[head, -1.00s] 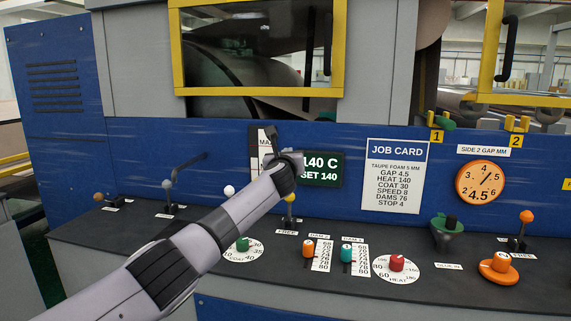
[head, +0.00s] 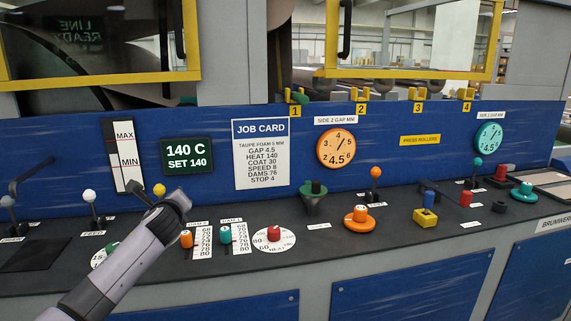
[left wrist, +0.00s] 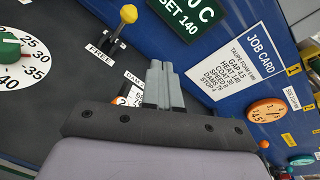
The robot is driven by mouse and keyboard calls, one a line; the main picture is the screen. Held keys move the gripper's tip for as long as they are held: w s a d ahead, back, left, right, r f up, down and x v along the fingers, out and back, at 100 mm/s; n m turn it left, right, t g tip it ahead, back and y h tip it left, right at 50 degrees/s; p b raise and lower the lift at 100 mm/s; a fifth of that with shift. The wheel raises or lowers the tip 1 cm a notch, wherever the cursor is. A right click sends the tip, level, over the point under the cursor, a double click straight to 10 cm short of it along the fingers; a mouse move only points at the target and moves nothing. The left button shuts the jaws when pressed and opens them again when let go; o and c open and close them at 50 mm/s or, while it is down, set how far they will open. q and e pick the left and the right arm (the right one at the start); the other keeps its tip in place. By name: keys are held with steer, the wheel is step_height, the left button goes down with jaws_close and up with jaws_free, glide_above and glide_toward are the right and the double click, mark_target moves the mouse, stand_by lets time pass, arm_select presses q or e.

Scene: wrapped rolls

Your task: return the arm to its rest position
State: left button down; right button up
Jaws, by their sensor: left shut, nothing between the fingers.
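My left arm comes in from the lower left in the head view. Its gripper (head: 165,198) is in front of the control panel, near the yellow-knobbed lever (head: 159,189). In the left wrist view the gripper's two fingers (left wrist: 160,85) are together with nothing between them. They point towards the panel, and the yellow lever (left wrist: 128,14) is beyond them to the left. The gripper partly hides an orange knob and scale in the wrist view. My right gripper is not in view.
The dark console (head: 330,225) carries several levers and knobs, including a red dial knob (head: 273,232), an orange button (head: 360,213) and a green knob (head: 314,188). A job card (head: 261,155), a 140 C display (head: 186,155) and round gauges are on the blue wall behind.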

arm_select(q)
steer(key=s+d+f+n+g+h, duration=0.1)
steer(key=s+d+f+n+g, duration=0.2)
steer(key=s+f, duration=0.4)
steer(key=s+d+f+n+g+h, duration=0.1)
steer(key=s+d+f+n, duration=0.1)
steer(key=s+f+n, duration=0.45)
steer(key=s+d+f+n+g+h, duration=0.1)
steer(key=s+d+f+n+g, duration=0.15)
steer(key=s+f, duration=0.6)
steer(key=s+a+n+g+h, duration=0.1)
steer(key=s+n+g, duration=0.35)
steer(key=s, duration=1.05)
steer(key=s+n+g+h, duration=0.1)
steer(key=s+n, duration=0.7)
steer(key=s, duration=0.8)
steer(key=w+d+f+t+h, duration=0.1)
steer(key=w+d+f+t, duration=0.1)
steer(key=w+f+t, duration=0.5)
step_height(320, 180, down, 3)
steer(key=shift+w+d+f+h, duration=0.1)
steer(key=shift+w+d+h, duration=0.05)
steer(key=shift+d+h, duration=0.25)
steer(key=shift+m, duration=0.25)
